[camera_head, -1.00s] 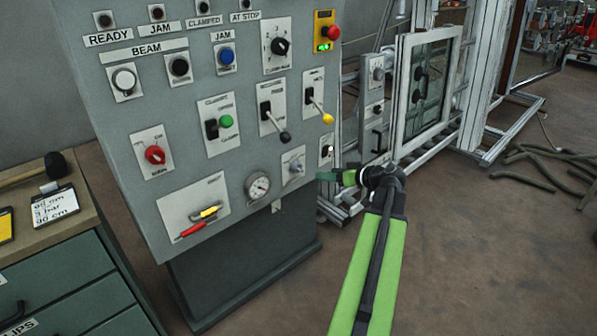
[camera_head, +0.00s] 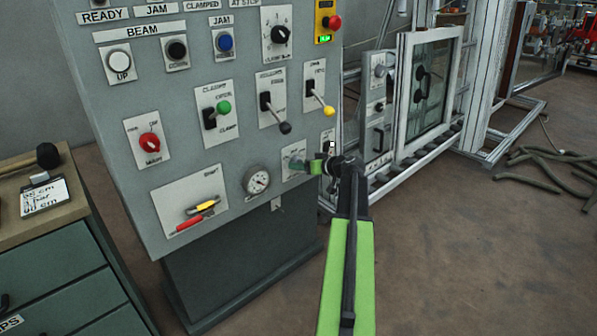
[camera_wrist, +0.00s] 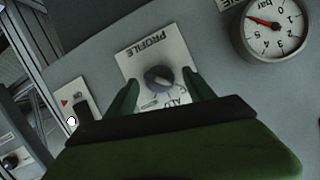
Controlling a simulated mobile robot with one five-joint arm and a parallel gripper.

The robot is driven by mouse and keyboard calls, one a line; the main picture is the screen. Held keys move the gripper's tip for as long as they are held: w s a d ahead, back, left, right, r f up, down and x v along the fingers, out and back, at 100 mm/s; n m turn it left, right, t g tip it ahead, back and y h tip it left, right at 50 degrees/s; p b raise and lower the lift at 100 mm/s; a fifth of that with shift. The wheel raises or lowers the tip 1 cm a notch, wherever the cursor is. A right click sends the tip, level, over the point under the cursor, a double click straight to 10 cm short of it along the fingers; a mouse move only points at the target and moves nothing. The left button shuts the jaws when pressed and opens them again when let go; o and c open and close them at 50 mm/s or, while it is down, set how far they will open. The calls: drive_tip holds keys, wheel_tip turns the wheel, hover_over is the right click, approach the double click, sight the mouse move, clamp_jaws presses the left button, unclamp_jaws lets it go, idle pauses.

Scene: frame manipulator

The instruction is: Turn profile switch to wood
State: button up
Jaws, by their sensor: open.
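The profile switch is a dark round knob (camera_wrist: 158,79) on a white plate marked PROFILE (camera_wrist: 148,58), which appears upside down in the wrist view. The letters ALU show on the plate near one finger; other marks are partly hidden, and I cannot tell which mark the knob points at. In the head view the switch plate (camera_head: 292,153) is at the panel's lower right, partly covered by my gripper (camera_head: 299,165). My gripper is open, its two green fingers (camera_wrist: 160,93) on either side of the knob in the wrist view. Contact with the knob is not visible.
A pressure gauge (camera_head: 257,181) sits just left of the switch. A small plate with a switch (camera_head: 328,143) is close on its right. Levers with yellow (camera_head: 328,111) and black (camera_head: 285,128) knobs stick out above. A drawer cabinet (camera_head: 50,265) stands at the left.

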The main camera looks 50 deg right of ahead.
drive_tip(key=shift+w+f, duration=0.2)
drive_tip(key=shift+w, duration=0.35)
drive_tip(key=shift+c, duration=0.2)
